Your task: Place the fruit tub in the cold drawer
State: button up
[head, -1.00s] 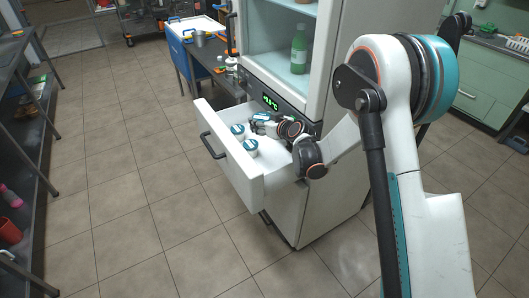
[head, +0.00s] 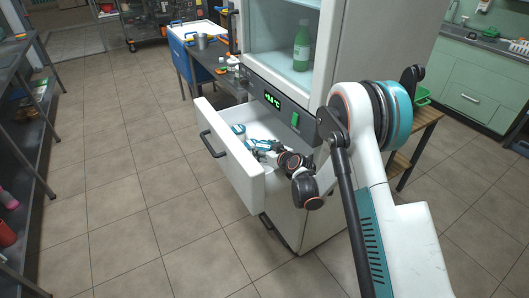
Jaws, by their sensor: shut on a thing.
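The cold drawer (head: 236,163) is pulled out from the lower part of a white refrigerated cabinet. A small white tub with a blue lid (head: 238,129) stands inside it near its left end. My gripper (head: 252,147) reaches down into the drawer from the right, close to that tub. It is shut on a fruit tub, which is mostly hidden by the fingers and the drawer front. I cannot tell whether the held tub touches the drawer floor.
The cabinet's lit display (head: 273,101) is just above the drawer. A green bottle (head: 301,47) stands on the shelf above. A dark table (head: 222,76) with containers is behind the drawer. The tiled floor (head: 130,190) in front and left is clear.

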jog(key=shift+r, duration=0.1)
jog(key=shift+f, duration=0.6)
jog(key=o, duration=1.2)
jog(key=shift+r, duration=0.15)
